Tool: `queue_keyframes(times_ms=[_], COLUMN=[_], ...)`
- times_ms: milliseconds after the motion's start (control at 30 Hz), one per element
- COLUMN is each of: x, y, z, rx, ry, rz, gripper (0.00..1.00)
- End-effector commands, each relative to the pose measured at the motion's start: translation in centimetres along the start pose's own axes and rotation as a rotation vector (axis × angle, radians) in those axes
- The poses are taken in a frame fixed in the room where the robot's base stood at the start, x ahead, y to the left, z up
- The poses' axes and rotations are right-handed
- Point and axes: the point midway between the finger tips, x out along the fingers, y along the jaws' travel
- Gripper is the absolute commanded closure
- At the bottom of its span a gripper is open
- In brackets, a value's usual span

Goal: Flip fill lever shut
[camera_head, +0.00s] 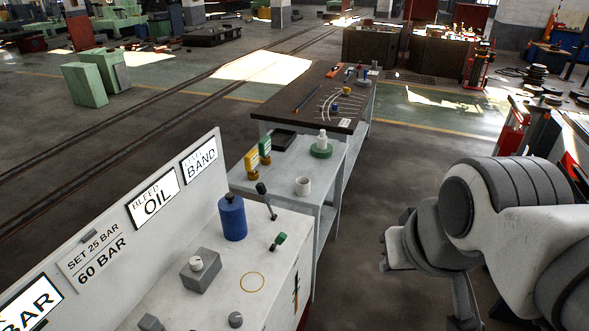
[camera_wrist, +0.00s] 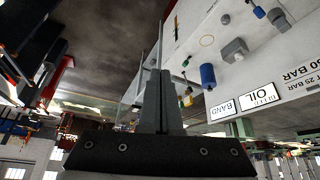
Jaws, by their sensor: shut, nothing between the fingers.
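Two small levers stand on the white bench panel (camera_head: 225,285) in the head view. One has a black knob on a slanted rod (camera_head: 267,200) beside the blue cylinder (camera_head: 232,217). The other is a short lever with a green grip (camera_head: 279,240), tilted near the panel's right edge. No readable label shows which is the fill lever. In the wrist view the panel appears upside down, with the blue cylinder (camera_wrist: 207,76) right of my gripper. My gripper (camera_wrist: 160,72) is shut and empty, apart from the panel. In the head view my arm is at the right, clear of the bench.
The panel also holds a grey block (camera_head: 201,275) with a white knob and a yellow ring (camera_head: 252,282). A sign board (camera_head: 95,248) stands along its left side. A lower grey table (camera_head: 285,180) and a dark-topped table (camera_head: 310,105) stand beyond. Open floor lies right of them.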

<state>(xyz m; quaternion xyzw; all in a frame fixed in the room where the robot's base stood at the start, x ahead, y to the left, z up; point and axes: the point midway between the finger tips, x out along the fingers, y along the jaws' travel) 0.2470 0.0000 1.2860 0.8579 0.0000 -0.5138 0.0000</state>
Motion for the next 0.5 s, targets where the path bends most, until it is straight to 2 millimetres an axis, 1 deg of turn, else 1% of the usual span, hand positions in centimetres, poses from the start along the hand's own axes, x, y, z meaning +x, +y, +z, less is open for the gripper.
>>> queue_keyframes(times_ms=[33,100,267,500], x=[0.2,2.1,4.7,9.1], y=[0.0,-0.5,-1.5,-2.9], z=[0.0,-0.3,-1.6,-3.4], rx=[0.004,0.067,0.193,0.377], ry=[-0.002,-0.035,-0.094,-0.186], rz=[-0.001,-0.02,-0.062,-0.122], gripper=[1.0,1.0,1.0,1.0])
